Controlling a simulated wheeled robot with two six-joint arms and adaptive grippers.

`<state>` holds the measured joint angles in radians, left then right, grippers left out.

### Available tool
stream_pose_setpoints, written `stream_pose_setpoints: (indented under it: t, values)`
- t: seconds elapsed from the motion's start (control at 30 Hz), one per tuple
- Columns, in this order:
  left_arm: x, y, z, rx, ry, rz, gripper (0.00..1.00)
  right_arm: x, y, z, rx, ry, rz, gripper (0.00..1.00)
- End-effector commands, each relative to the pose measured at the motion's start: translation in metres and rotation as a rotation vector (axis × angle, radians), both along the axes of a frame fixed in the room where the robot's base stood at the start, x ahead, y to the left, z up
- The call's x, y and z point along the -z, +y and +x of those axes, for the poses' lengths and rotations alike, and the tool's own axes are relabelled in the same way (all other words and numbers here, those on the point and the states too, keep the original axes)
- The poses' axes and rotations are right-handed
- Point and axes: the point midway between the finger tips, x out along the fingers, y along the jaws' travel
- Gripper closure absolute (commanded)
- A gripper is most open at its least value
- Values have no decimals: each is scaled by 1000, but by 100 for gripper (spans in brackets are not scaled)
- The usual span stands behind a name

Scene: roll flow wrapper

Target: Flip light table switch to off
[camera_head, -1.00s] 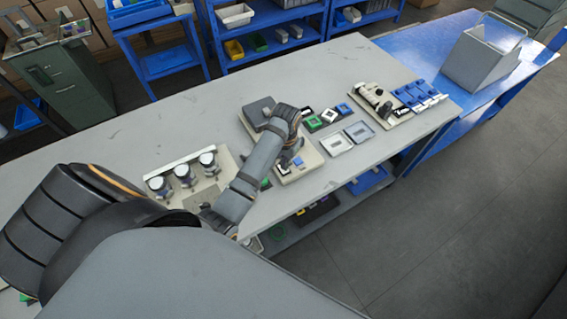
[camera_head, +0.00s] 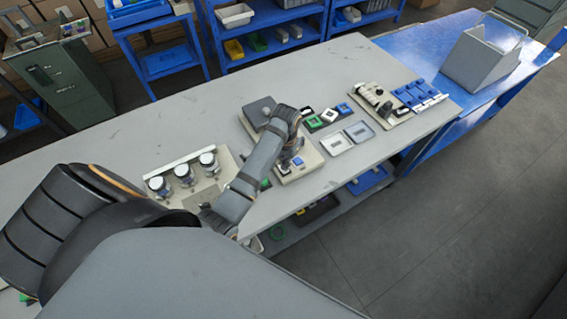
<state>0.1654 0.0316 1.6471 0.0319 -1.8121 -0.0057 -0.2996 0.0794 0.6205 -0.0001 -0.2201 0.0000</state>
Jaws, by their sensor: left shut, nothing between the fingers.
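A beige unit (camera_head: 309,160) with a dark square top plate (camera_head: 258,111) stands near the middle of the grey bench; it appears to be the light table. A small blue and white part (camera_head: 298,161) sits on its near end; I cannot tell whether this is the switch or how it is set. My right gripper is out of view.
A beige base with several round knobs (camera_head: 184,174) stands left of my forearm. Small coloured blocks (camera_head: 314,123) and two shallow trays (camera_head: 336,144) lie to the right. A fixture with blue parts (camera_head: 414,94) is farther right. The bench's back left is clear.

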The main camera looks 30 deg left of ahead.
Motion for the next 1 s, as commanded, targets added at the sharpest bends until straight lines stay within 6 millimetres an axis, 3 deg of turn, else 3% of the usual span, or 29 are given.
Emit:
stream_pose_setpoints:
  t: [1.0]
  values:
    - [16, 0, 0, 0, 0, 0, 100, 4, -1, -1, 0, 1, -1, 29]
